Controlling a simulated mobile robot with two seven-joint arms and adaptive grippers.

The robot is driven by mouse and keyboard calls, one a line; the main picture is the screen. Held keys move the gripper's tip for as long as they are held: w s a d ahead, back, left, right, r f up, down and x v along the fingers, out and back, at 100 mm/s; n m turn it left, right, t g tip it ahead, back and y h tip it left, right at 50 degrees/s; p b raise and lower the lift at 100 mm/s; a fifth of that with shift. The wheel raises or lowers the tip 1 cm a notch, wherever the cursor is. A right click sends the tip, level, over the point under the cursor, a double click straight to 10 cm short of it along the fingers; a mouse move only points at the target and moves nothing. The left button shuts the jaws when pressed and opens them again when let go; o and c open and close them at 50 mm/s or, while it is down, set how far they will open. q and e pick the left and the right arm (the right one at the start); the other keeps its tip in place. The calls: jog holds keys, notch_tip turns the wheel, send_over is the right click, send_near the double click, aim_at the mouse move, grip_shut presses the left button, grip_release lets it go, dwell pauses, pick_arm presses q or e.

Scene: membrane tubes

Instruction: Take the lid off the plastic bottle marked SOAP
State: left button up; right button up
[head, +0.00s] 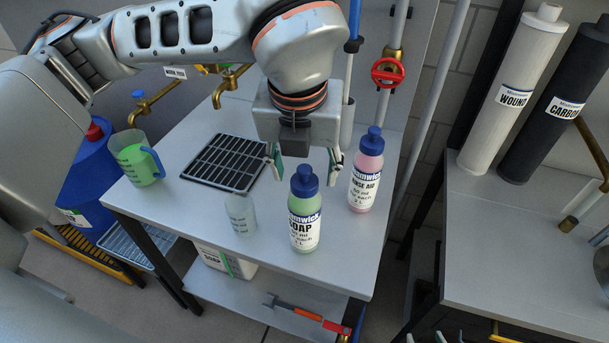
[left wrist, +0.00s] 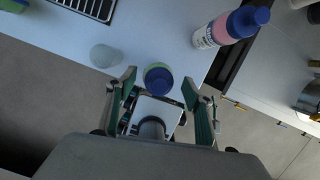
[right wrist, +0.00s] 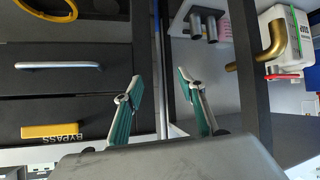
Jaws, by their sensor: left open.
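The lid is on the bottle. My left gripper (head: 304,160) is open, just above and behind the bottle in the head view. In the left wrist view the blue lid (left wrist: 158,82) shows between the spread fingertips of my left gripper (left wrist: 159,83), touching neither finger as far as I can tell. My right gripper (right wrist: 160,77) is open and empty in the right wrist view, away from the bottle.
A pink RINSE AID bottle (head: 367,172) with a blue lid stands right of the SOAP bottle. A clear beaker (head: 241,214) stands to its left. A black drain grid (head: 224,163) and a jug of green liquid (head: 138,160) are further left. A side table (head: 520,235) is at right.

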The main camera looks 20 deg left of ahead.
aim_at(305, 167)
pick_arm(q)
jog(key=c, duration=0.8)
notch_tip(305, 167, up, 20)
